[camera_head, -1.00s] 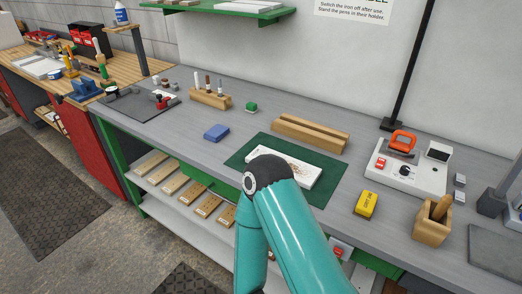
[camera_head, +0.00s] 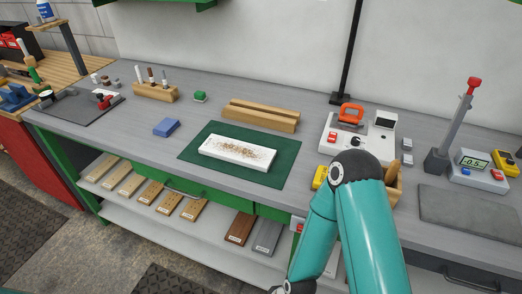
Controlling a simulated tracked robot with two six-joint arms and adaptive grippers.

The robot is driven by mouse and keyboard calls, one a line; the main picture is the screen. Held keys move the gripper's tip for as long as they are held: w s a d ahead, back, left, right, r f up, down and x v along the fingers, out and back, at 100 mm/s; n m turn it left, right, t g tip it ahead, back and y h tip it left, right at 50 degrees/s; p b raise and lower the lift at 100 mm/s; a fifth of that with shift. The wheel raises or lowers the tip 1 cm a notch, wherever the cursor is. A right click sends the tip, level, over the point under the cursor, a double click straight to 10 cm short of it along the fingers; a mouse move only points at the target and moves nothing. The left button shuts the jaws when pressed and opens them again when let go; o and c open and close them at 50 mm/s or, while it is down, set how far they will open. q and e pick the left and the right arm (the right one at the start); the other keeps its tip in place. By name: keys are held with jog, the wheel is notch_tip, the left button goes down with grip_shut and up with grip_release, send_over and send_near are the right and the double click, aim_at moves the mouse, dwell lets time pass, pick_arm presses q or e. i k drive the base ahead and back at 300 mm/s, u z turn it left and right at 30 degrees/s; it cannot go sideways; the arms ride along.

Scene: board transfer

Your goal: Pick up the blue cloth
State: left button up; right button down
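The blue cloth (camera_head: 166,127) is a small folded blue block lying on the grey bench top, left of the green mat (camera_head: 281,175). Nothing touches it. A teal arm of mine stands in the lower right of the head view, over the bench front, well to the right of the cloth. Its gripper is not visible, and my other arm is out of view.
A white board (camera_head: 238,153) with brown marks lies on the mat. A wooden pen block (camera_head: 155,93), a green block (camera_head: 200,97) and a grooved wooden holder (camera_head: 261,116) stand behind. A yellow box (camera_head: 319,177) is partly hidden by my arm. Bench around the cloth is clear.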

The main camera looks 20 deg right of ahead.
aim_at(168, 125)
jog(key=u, duration=0.15)
jog(key=k, duration=0.5)
jog(key=u, duration=1.4)
jog(key=i, duration=3)
jog(key=z, duration=1)
